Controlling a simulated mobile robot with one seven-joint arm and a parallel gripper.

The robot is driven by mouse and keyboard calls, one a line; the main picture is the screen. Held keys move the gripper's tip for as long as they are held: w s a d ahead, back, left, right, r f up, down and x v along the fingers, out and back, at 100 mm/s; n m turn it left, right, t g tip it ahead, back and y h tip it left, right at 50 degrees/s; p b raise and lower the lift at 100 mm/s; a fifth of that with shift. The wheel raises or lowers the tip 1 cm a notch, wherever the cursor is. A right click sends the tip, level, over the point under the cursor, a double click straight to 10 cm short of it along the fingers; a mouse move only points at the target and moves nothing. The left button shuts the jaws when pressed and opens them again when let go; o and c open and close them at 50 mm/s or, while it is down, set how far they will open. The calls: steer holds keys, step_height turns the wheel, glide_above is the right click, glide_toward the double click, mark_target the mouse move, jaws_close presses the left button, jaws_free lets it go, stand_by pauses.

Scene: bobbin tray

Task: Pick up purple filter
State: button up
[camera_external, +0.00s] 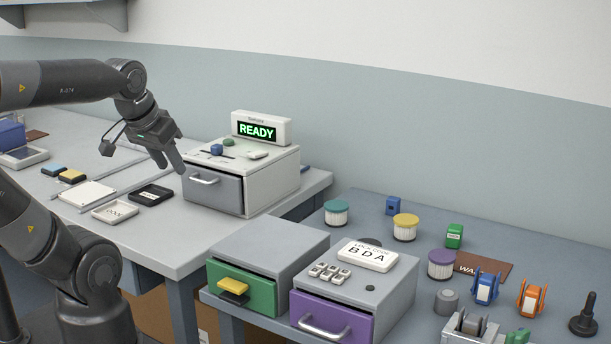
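The purple filter (441,264), a short white ribbed cylinder with a purple top, stands upright on the right-hand table, at the left edge of a brown mat. My gripper (172,168) is far to its left, above the left-hand table and just left of the grey-drawered machine. Its two fingers point down with a gap between them, and nothing shows between them.
A teal-topped filter (336,212) and a yellow-topped filter (405,227) stand behind the purple one. A green block (454,236), a grey knob (446,301) and blue (486,288) and orange (531,298) bobbin holders surround it. A purple-drawered cabinet (370,287) stands to its left.

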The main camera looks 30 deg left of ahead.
steer(key=shift+o, duration=0.2)
steer(key=o, duration=1)
steer(key=shift+c, duration=0.2)
steer(key=w+d+r+m, duration=0.3)
steer(key=w+d+m, duration=0.3)
steer(key=w+m, duration=0.45)
steer(key=m+g+h, duration=0.1)
steer(key=m, duration=2.7)
glide_above(441, 255)
steer(key=s+a, duration=0.1)
steer(key=s, duration=0.3)
step_height(441, 255, down, 17)
steer(key=x, duration=0.5)
steer(key=shift+w+f, duration=0.1)
steer(key=shift+w, duration=0.15)
steer(key=shift+x, duration=2.55)
